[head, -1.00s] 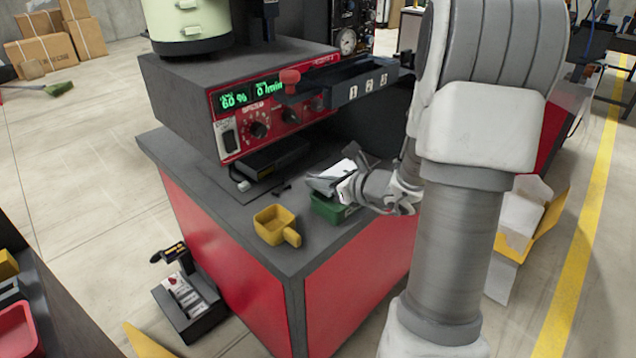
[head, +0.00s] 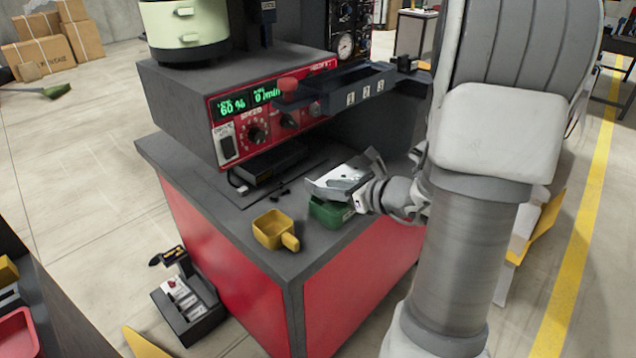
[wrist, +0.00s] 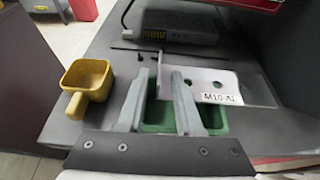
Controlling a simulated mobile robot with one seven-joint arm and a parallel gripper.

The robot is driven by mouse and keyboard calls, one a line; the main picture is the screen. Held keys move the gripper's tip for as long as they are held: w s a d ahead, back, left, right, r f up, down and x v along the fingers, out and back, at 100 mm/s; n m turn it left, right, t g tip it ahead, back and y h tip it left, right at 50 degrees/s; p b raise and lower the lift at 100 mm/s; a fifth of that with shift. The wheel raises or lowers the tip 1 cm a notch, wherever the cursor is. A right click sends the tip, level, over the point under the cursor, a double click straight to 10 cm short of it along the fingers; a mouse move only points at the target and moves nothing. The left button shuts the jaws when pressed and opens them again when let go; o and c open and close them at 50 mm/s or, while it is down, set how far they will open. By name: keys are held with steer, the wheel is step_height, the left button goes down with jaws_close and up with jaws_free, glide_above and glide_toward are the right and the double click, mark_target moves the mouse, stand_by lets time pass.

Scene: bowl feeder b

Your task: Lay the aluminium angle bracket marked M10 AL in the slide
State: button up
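The aluminium bracket (wrist: 208,84), a pale plate with round holes and an M10 AL label, lies over the far side of a green bin (wrist: 157,116). A thin upright flange shows between my fingertips. My gripper (wrist: 159,74) is open, its two fingers reaching over the bin with gaps beside the flange. In the head view my gripper (head: 352,172) is low over the green bin (head: 327,212), with the pale bracket (head: 325,188) beside it. A dark tray (head: 350,88) numbered 1, 2, 3 juts from the red-faced machine; I cannot tell whether it is the slide.
A yellow scoop (head: 272,229) stands left of the bin on the grey bench top (head: 215,205). Small dark screws (wrist: 146,57) lie behind the bin, before a dark box (wrist: 172,28). The machine (head: 180,110) overhangs the bench's back. The front bench corner is clear.

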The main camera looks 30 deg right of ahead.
steer(key=p+v, duration=0.1)
steer(key=v, duration=0.6)
steer(key=shift+s, duration=0.15)
stand_by(0.5)
